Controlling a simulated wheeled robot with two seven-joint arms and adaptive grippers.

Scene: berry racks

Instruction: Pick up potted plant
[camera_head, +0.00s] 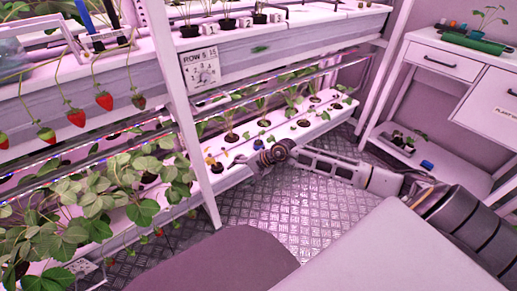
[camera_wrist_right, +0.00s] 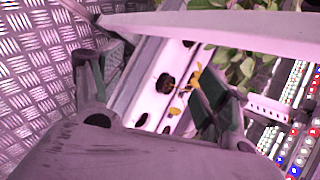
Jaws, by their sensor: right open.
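A small potted plant (camera_head: 213,162) with yellowing leaves sits in a hole of the lower white rack. In the right wrist view, its yellow leaves (camera_wrist_right: 197,77) and dark pot show between my gripper's fingers, closer to the right finger. My right gripper (camera_head: 238,161) reaches in from the right, low over the front edge of the lower rack, just right of this plant. In the right wrist view, my right gripper (camera_wrist_right: 150,88) has its fingers spread wide with nothing held. I cannot tell whether a finger touches the leaves. My left gripper is not in view.
The lower rack (camera_head: 290,138) holds several other potted seedlings. A white post (camera_head: 181,100) stands left of the plant, and an upper rack (camera_head: 250,47) hangs above. Strawberry plants (camera_head: 140,180) crowd the left. The metal floor (camera_head: 300,210) is clear; a white desk (camera_head: 450,60) stands right.

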